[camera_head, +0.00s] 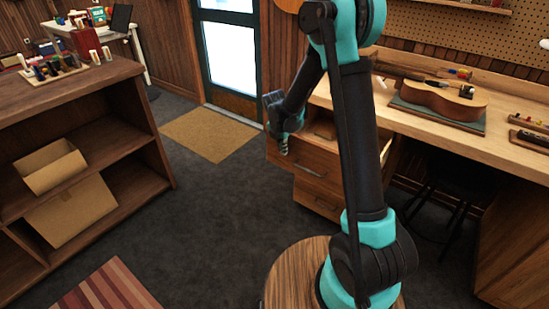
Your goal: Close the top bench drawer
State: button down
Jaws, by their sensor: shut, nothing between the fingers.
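The top bench drawer (305,163) is pulled out from the wooden workbench (440,128). Its front stands farther out than the drawer below, and part of its inside shows behind the front. My gripper (284,150) is shut and empty, pointing down at the upper left part of the drawer front. I cannot tell whether it touches the drawer. My arm hides the right part of the drawer and some of the bench edge.
A lower drawer (317,198) sits beneath. A ukulele body (443,100) lies on a mat on the bench, and a dark stool (445,190) stands under it. A shelf unit (150,135) with cardboard boxes is at left. The carpet (225,220) between is clear.

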jog(key=w+d, duration=1.1)
jog(key=w, duration=0.4)
